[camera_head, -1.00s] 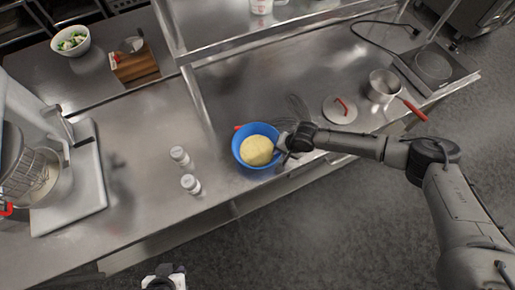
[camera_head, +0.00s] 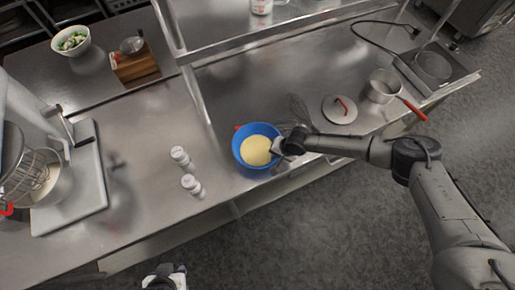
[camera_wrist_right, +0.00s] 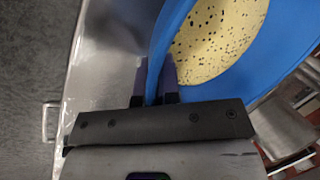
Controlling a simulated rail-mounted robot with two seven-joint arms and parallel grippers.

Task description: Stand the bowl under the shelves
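The blue bowl (camera_head: 240,151) holds yellow contents and stands on the steel counter near its front edge, in front of the shelves (camera_head: 225,43). My right gripper (camera_head: 281,146) is at the bowl's right rim. In the right wrist view its two fingers (camera_wrist_right: 155,80) lie on either side of the bowl's wall (camera_wrist_right: 160,48), close together, and look shut on it. My left gripper (camera_head: 165,278) is at the bottom edge of the head view, away from the counter objects; its fingers are too unclear to judge.
A whisk (camera_head: 298,110), a lid (camera_head: 339,110) with red handle and a saucepan (camera_head: 381,88) are right of the bowl. Two white shakers (camera_head: 181,157) (camera_head: 191,185) stand left. A shelf post (camera_head: 197,92) rises behind the bowl. Bare counter (camera_head: 245,95) lies under the shelves.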

